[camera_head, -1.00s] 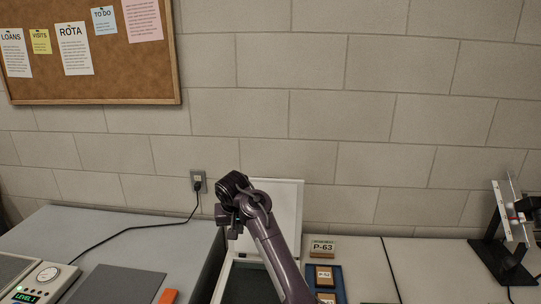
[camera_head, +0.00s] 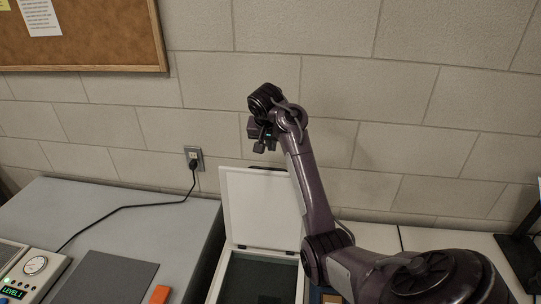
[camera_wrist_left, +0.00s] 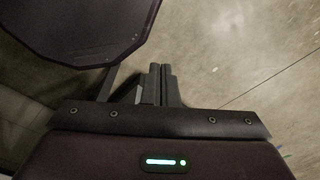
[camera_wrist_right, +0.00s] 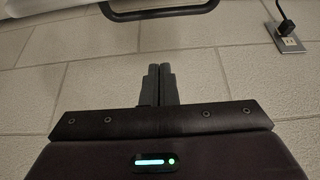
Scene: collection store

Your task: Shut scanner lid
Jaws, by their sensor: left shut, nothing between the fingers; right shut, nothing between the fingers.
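The scanner (camera_head: 219,283) has a pale frame around a dark glass bed. Its white lid (camera_head: 258,205) stands open, close to upright, near the wall. A dark handle (camera_head: 268,168) shows at the lid's top edge; a black bar handle also spans the top of the right wrist view (camera_wrist_right: 160,13). My right gripper (camera_head: 262,148) is shut and empty, above the lid's top edge in the head view and apart from the handle in the wrist view. My left gripper (camera_wrist_left: 160,70) is shut and empty over the floor, outside the head view.
Left of the scanner, a grey table holds a dark flat mat (camera_head: 108,278), an orange block (camera_head: 160,294) and a device with a dial (camera_head: 36,265). A cord runs to a wall outlet (camera_head: 194,158). My right arm covers the area right of the scanner.

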